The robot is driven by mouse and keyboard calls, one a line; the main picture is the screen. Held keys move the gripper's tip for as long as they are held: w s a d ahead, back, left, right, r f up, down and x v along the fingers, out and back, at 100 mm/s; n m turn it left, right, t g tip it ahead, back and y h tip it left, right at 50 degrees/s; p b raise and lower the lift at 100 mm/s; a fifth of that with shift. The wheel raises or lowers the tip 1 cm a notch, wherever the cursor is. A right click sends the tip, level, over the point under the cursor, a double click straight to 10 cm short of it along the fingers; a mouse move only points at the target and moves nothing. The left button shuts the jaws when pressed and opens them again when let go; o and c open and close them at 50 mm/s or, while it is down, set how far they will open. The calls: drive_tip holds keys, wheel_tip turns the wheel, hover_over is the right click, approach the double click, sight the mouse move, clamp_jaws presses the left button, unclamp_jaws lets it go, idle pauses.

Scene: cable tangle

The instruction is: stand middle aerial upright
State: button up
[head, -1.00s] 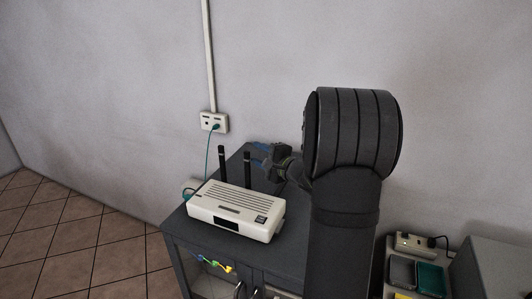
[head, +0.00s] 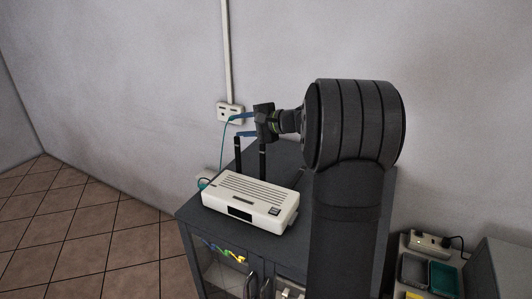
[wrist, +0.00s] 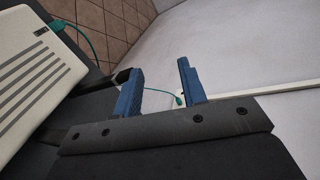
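The white router (head: 250,200) sits on top of the dark cabinet. Two thin black aerials rise behind it in the head view, a left one (head: 238,157) and one nearer the middle (head: 263,162); both look upright. I cannot make out a third aerial. My gripper (head: 243,125) is above and behind the router, near the aerial tops. In the wrist view its blue fingers (wrist: 160,88) are apart with nothing gripped between them. A black aerial end (wrist: 122,76) shows right beside the left finger; I cannot tell whether they touch. The router (wrist: 35,75) is at the left.
A teal cable (head: 224,140) runs from the wall socket (head: 231,113) down toward the router. The wall is close behind the gripper. Trays and a power strip (head: 430,243) are at the lower right.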

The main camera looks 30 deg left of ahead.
drive_tip(key=s+a+n+g+h, duration=0.1)
drive_tip(key=s+n+g+h, duration=0.15)
drive_tip(key=s, duration=0.25)
wheel_tip(320, 180, up, 7)
drive_tip(key=t+h, duration=0.7)
drive_tip(key=h, duration=0.5)
hover_over(263, 165)
drive_tip(key=s, duration=0.4)
drive_tip(key=x, duration=1.7)
drive_tip(key=shift+w, duration=0.35)
drive_tip(key=shift+r, duration=0.1)
clamp_jaws()
